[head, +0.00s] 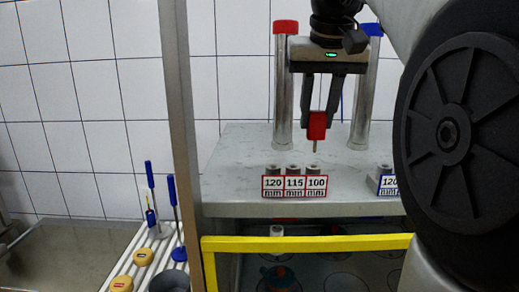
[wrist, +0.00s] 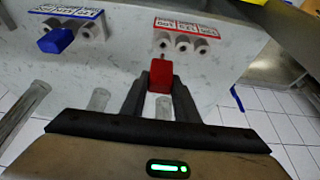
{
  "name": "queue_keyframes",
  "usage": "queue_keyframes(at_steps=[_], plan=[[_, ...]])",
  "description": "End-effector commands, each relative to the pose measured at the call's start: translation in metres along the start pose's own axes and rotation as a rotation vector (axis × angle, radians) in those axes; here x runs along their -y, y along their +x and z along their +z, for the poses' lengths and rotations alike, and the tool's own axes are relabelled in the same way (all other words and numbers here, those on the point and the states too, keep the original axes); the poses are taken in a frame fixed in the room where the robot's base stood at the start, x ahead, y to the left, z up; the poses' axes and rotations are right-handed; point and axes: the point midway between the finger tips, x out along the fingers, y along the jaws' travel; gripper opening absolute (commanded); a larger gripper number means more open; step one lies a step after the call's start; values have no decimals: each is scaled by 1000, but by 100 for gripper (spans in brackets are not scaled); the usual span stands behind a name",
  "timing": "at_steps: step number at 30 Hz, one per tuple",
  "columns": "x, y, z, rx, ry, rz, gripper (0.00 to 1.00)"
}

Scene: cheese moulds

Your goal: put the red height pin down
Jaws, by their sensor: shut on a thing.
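My gripper (head: 317,118) is shut on the red height pin (head: 317,128), a red block with a thin metal pin pointing down. The pin hangs upright above the grey worktop, its tip apart from the red-framed sockets labelled 120, 115 and 100 mm (head: 294,184). In the head view it is roughly over the 100 mm socket (head: 315,172). In the wrist view the red block (wrist: 159,73) is between the fingertips, near the red-labelled sockets (wrist: 184,43). Their depth relation to the pin is hard to tell.
A red-topped post (head: 284,90) and a blue-topped post (head: 362,95) stand behind the gripper. Blue-labelled sockets (head: 388,183) at right are partly hidden by my arm; a blue block (wrist: 56,40) is at them in the wrist view. A yellow rail (head: 300,243) runs along the front.

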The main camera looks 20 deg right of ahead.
Motion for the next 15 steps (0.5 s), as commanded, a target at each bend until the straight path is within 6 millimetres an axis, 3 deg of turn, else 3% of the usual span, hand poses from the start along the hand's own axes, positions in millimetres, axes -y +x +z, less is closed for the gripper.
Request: queue_keyframes(at_steps=[10, 15], plan=[[0, 40, 17, 2, -2, -1, 5], [0, 46, 19, -1, -2, -1, 5]])
